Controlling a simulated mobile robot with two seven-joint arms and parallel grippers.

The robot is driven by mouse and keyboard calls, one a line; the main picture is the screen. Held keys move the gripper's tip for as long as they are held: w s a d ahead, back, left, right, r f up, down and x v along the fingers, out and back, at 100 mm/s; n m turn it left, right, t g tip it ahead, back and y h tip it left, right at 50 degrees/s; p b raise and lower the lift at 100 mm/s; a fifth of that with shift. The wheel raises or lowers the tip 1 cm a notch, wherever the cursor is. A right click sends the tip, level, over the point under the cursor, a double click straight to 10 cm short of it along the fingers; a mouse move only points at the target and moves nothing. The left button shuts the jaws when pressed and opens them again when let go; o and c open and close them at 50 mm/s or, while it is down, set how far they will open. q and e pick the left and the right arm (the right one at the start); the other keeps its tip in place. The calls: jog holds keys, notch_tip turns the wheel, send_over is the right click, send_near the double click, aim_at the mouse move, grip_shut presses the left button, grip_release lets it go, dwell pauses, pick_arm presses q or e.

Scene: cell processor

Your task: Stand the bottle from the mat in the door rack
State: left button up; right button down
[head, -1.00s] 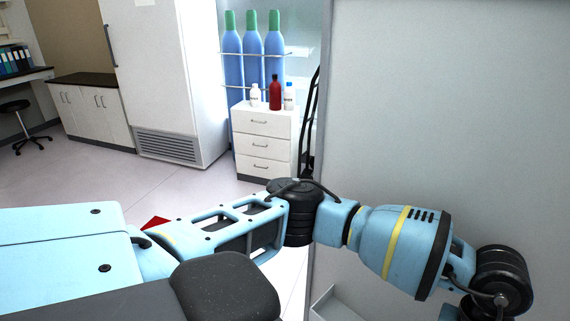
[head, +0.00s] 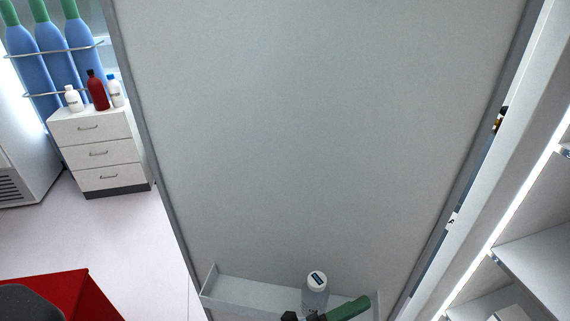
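In the head view a bottle (head: 315,298) with a white cap and a pale body shows upright in the low part of the picture. It appears inside the grey door rack (head: 240,292) on the inner face of the door, though its base is cut off by the lower edge. I cannot tell whether it rests on the rack floor, or whether it is the bottle from the mat. A green rod-like thing (head: 348,308) with black parts to its left crosses in front of its lower body.
The grey door panel (head: 300,130) fills the middle. Lit shelves (head: 540,255) stand at the right. At the left are a white drawer cabinet (head: 98,150) with small bottles on top, blue gas cylinders (head: 45,55) and a red surface (head: 60,290). Open floor shows between.

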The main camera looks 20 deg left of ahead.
pick_arm(q)
jog(key=s+a+f+n+y, duration=0.4)
jog(key=a+f+n+y, duration=0.25)
jog(key=f+n, duration=0.2)
jog(key=s+a+f+n+y, duration=0.4)
jog(key=a+f+n+y, duration=0.1)
jog(key=a+f+n, duration=0.3)
jog(key=s+a+f+n+g+y, duration=0.1)
jog(key=s+a+f+n+g, duration=0.2)
jog(key=s, duration=0.4)
jog(key=s+a+f+n+g+y, duration=0.2)
jog(key=s+a+f+n, duration=0.2)
jog(key=s+f, duration=0.3)
jog(key=shift+s+a+n+g, duration=0.15)
jog(key=shift+s+n+g, duration=0.15)
jog(key=shift+n+g, duration=0.1)
